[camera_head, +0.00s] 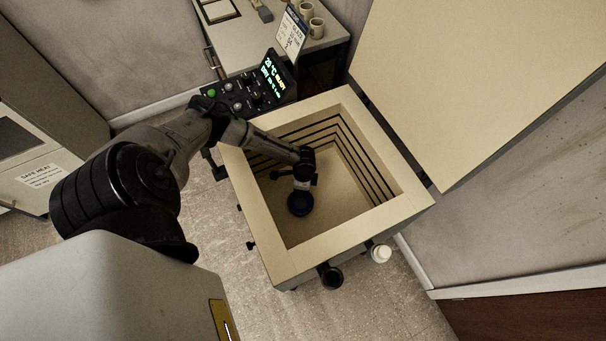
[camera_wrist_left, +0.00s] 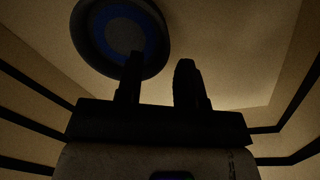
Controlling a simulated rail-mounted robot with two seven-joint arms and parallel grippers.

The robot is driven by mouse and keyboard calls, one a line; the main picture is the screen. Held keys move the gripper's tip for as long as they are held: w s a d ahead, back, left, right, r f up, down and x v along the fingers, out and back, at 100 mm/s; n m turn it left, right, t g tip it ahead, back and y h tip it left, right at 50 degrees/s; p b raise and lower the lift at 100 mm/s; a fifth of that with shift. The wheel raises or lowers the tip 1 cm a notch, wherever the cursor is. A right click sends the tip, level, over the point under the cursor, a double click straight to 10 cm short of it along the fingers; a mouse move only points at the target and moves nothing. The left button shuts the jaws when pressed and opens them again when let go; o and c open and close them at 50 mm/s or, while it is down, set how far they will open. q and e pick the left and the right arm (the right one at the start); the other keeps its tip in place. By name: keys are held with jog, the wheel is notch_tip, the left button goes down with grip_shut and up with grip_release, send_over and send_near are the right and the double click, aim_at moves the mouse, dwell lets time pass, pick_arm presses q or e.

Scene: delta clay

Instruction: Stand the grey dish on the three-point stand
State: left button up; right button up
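The dish (camera_head: 300,204) is a dark round shape deep inside the open kiln in the head view. In the left wrist view the dish (camera_wrist_left: 122,22) shows a dark rim, a blue ring and a grey middle, at the upper left. My left gripper (camera_wrist_left: 159,62) has its two fingers apart, and the left finger overlaps the dish's near rim. Part of the rim shows between the fingers; I cannot tell whether they touch it. In the head view my left gripper (camera_head: 301,188) is right at the dish. I cannot make out the three-point stand. My right gripper is not in view.
The kiln's pale rim (camera_head: 415,200) and grooved walls surround my left forearm and gripper. Its raised lid (camera_head: 480,80) stands at the right. A control panel (camera_head: 245,95) is at the kiln's far left, with a bench (camera_head: 255,45) behind. The kiln floor (camera_head: 345,205) right of the dish looks clear.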

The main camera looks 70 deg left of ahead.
pick_arm(q)
notch_tip(320, 180, up, 10)
jog(key=a+p, duration=0.1)
jog(key=p, duration=0.1)
jog(key=shift+w+f+p, duration=0.15)
jog(key=shift+w+p, duration=0.15)
dwell(0.4)
